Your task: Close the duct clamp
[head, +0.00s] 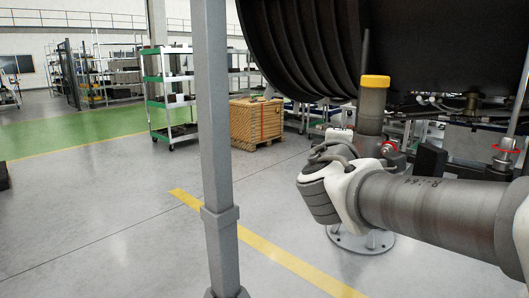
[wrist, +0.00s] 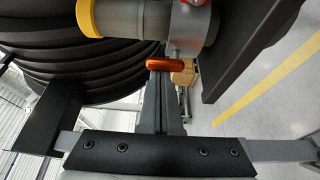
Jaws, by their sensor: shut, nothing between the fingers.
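A grey duct pipe with a yellow end band (head: 373,100) stands below the dark ribbed casing in the head view. It also shows at the top of the wrist view (wrist: 140,20). A silver clamp fitting with a red part (wrist: 190,25) sits around the pipe. An orange lever (wrist: 166,62) sticks out sideways just below the fitting. My gripper (wrist: 165,75) appears as dark shut fingers in the middle of the wrist view, with their tips close to the lever. Whether they touch it I cannot tell. In the head view the fingers are hidden behind my arm.
A large black ribbed casing (head: 300,45) hangs overhead. A grey post (head: 212,140) stands at the left of my arm. A wooden crate (head: 257,122) and a shelf cart (head: 168,95) stand behind. The floor with a yellow line (head: 270,250) is clear at the left.

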